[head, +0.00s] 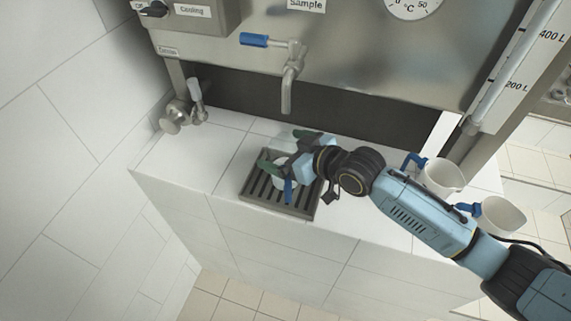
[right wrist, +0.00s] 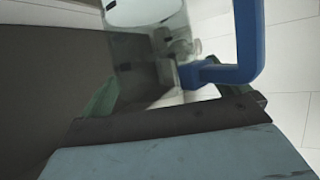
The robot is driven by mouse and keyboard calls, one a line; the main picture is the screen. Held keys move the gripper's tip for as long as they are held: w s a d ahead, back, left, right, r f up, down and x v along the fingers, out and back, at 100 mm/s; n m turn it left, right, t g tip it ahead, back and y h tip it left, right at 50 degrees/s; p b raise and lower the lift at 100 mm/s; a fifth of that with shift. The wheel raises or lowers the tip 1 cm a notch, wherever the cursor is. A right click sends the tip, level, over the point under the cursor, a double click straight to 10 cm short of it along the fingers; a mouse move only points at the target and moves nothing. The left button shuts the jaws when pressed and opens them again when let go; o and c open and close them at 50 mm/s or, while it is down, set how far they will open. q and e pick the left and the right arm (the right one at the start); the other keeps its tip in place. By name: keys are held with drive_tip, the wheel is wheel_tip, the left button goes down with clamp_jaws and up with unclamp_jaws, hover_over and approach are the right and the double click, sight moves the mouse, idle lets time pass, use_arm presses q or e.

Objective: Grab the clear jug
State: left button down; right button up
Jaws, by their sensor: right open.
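The clear jug (head: 281,178) stands on the dark slatted drip tray (head: 255,192), partly hidden by my right gripper. Its blue handle points toward the front of the counter. My right gripper (head: 284,150) is open at the jug, with its green fingers spread. In the right wrist view, the see-through jug wall (right wrist: 140,50) lies just ahead of and between the fingers (right wrist: 165,95). The blue handle (right wrist: 248,40) is close to the right finger there; I cannot tell whether they touch. My left gripper is not in view.
Two white cups with blue handles, the nearer one (head: 503,218) and the farther one (head: 445,176), stand right of my forearm. A blue-handled tap (head: 287,90) hangs above the tray. A metal valve (head: 180,112) is at the left. The counter's left part is clear.

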drive_tip(key=shift+c, duration=0.3)
drive_tip(key=c, duration=1.4)
drive_tip(key=shift+c, duration=1.1)
drive_tip(key=shift+r, duration=0.15)
